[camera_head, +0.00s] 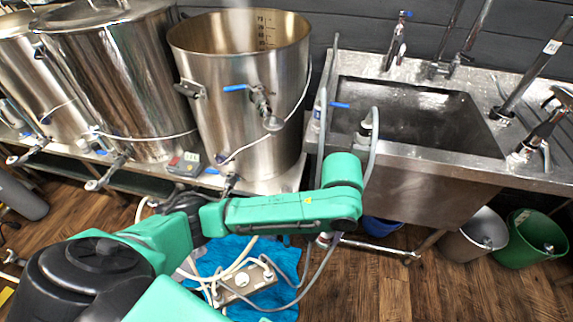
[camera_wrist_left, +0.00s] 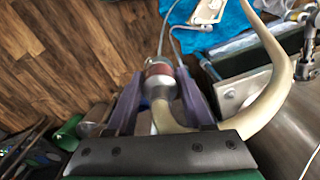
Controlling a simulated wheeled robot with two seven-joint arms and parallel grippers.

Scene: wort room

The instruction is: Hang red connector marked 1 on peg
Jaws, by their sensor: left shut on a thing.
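In the left wrist view, a metal connector with a red band (camera_wrist_left: 160,69) sits between the two grey-purple fingers of my left gripper (camera_wrist_left: 160,92). The gripper is shut on it. A thick cream hose (camera_wrist_left: 272,72) leads from below the connector, passes behind the palm edge and curves up at the right. No number can be read on the connector. In the head view, my green left arm reaches across in front of the sink's left end. Its wrist hides most of the gripper there. I cannot pick out the peg for certain. My right gripper is out of view.
A steel sink (camera_head: 460,170) stands at the right, with grey hoses (camera_head: 326,75) at its left edge. A steel kettle (camera_head: 225,100) with a blue-handled valve stands left of it. A power strip (camera_head: 246,282) lies on blue cloth (camera_head: 285,262). A green bucket (camera_head: 530,255) stands at the right.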

